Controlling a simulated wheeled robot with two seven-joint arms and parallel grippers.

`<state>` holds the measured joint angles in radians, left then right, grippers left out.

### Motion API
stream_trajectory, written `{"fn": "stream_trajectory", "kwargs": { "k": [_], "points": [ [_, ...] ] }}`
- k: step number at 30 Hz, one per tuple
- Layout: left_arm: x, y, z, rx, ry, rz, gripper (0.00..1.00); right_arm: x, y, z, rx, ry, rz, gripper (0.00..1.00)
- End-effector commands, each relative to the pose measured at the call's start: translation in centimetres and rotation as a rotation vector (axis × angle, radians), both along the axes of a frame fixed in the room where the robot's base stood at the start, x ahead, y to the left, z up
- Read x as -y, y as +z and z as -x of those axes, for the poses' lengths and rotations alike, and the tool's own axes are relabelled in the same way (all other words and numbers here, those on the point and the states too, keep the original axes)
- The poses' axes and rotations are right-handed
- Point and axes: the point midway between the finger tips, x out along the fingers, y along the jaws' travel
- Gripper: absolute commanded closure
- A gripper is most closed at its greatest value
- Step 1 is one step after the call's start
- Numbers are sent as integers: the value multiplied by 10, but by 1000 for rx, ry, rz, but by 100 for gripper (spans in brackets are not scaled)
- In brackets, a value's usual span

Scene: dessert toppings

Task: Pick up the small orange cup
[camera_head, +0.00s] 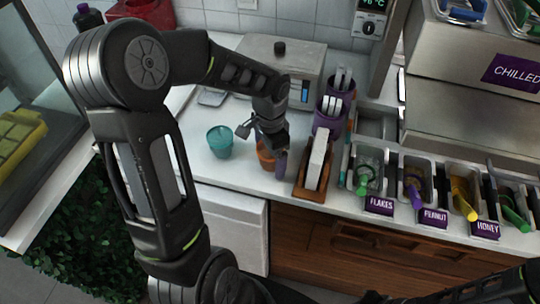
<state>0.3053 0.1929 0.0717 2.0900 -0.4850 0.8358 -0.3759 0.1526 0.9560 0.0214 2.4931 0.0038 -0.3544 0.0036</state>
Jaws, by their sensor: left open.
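The small orange cup (265,155) stands on the white counter, between a teal cup (220,141) and a wooden holder. My left gripper (262,145) is over the orange cup, pointing down. It is open, with one finger to the left of the cup and the other at its right side, in front of part of it. The gripper hides much of the cup's rim and right side, and I cannot tell whether the fingers touch it. Part of my right arm (470,292) shows at the bottom right; its gripper is out of view.
A wooden holder with a white block (317,160) stands close to the right of the orange cup. Topping bins labelled flakes (380,205), peanut and honey line the right. A metal appliance (255,65) stands behind.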

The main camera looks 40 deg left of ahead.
Motion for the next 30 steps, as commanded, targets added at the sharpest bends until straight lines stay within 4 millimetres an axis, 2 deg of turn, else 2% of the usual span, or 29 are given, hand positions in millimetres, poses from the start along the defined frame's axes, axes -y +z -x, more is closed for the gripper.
{"fn": "stream_trajectory", "kwargs": {
  "k": [14,30],
  "points": [
    [0,0,0,0,0,-1,12,0,0,0,0,0,0,100],
    [0,1,0,0,0,-1,55,0,0,0,0,0,0,100]
  ]
}}
